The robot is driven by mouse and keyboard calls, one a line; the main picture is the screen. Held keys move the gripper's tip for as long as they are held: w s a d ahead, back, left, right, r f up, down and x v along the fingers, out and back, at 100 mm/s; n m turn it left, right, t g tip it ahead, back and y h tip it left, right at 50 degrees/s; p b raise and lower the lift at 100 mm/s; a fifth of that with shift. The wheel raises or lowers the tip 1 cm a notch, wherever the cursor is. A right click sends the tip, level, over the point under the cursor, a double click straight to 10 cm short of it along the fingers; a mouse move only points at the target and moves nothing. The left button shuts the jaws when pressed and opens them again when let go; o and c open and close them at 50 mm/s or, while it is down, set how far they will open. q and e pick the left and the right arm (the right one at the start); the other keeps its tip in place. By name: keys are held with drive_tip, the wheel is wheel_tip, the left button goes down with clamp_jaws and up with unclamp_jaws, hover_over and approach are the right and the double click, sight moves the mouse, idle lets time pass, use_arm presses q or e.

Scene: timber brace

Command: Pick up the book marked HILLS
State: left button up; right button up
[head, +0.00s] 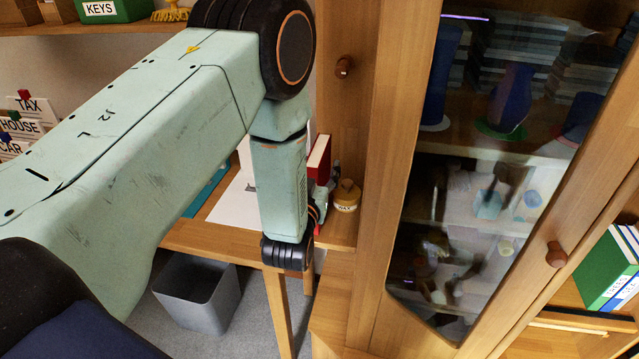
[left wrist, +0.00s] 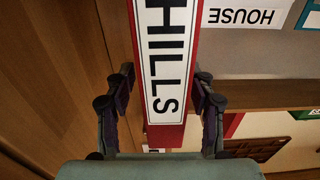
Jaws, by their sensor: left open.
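The HILLS book (left wrist: 165,60) is red with a white label on its spine and fills the middle of the left wrist view. In the head view a red book (head: 319,156) stands upright at the back of the desk, its lower part hidden by my left arm. My left gripper (left wrist: 161,84) is open, with one finger on each side of the HILLS spine. Whether the fingers touch it I cannot tell. In the head view the left gripper (head: 316,206) is mostly hidden behind my wrist. My right gripper is not in view.
A small WAX pot (head: 347,197) stands right of the red book, close to my gripper. A tall glass-doored cabinet (head: 395,140) rises at the right. A grey bin (head: 205,300) sits on the floor by the desk (head: 225,250). Green books (head: 606,268) stand far right.

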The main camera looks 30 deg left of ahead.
use_arm(q)
drive_tip(key=shift+w+a+f, duration=0.1)
drive_tip(key=shift+w+a, duration=0.2)
drive_tip(key=shift+w, duration=0.2)
drive_tip(key=shift+w+a, duration=0.25)
drive_tip(key=shift+w, duration=0.25)
drive_tip(key=shift+d, duration=0.2)
drive_tip(key=shift+c, duration=1.3)
drive_tip(key=shift+a, duration=0.15)
drive_tip(key=c, duration=0.5)
clamp_jaws()
